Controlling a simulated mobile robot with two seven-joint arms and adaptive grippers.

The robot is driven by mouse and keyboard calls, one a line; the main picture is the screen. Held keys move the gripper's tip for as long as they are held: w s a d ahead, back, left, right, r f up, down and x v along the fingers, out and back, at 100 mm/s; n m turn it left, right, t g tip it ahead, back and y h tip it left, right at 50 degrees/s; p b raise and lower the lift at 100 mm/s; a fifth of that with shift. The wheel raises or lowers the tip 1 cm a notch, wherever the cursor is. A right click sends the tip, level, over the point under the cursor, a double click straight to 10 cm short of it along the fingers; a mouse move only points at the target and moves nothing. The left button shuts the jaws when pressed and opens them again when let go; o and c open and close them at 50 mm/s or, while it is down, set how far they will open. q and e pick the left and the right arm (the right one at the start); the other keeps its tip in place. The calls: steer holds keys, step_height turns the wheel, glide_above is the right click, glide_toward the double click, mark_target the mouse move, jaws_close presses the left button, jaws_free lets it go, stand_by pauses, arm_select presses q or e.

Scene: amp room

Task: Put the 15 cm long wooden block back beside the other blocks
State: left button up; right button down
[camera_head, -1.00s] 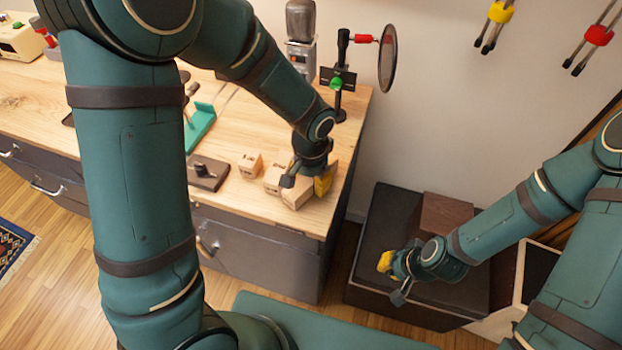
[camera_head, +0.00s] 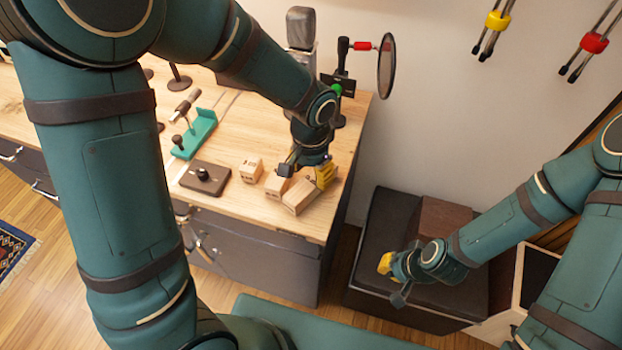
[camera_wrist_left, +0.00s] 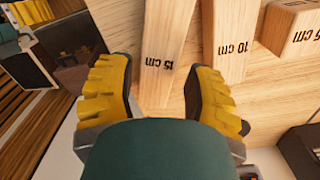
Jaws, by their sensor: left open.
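The 15 cm block (camera_head: 299,198) lies on the wooden bench top near its right front corner, beside the 10 cm block (camera_head: 275,186) and the smaller 5 cm block (camera_head: 251,169). My left gripper (camera_head: 308,177) is open just above the 15 cm block's far end. In the left wrist view, the 15 cm block (camera_wrist_left: 167,50) lies between the spread yellow fingers, with the 10 cm block (camera_wrist_left: 231,45) and 5 cm block (camera_wrist_left: 292,28) to its right. My right gripper (camera_head: 391,281) is apart from the blocks, its fingers spread over a dark box.
A brown plate with a black knob (camera_head: 204,176) and a green stand (camera_head: 197,135) are left of the blocks. A round mirror on a post (camera_head: 386,66) stands behind my left gripper. The dark box (camera_head: 372,240) stands right of the bench, with a brown block (camera_head: 443,219) on it.

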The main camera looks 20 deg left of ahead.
mark_target(311, 180)
arm_select(q)
step_height(311, 180, up, 7)
steer(key=shift+f+p, duration=0.1)
steer(key=shift+p, duration=0.4)
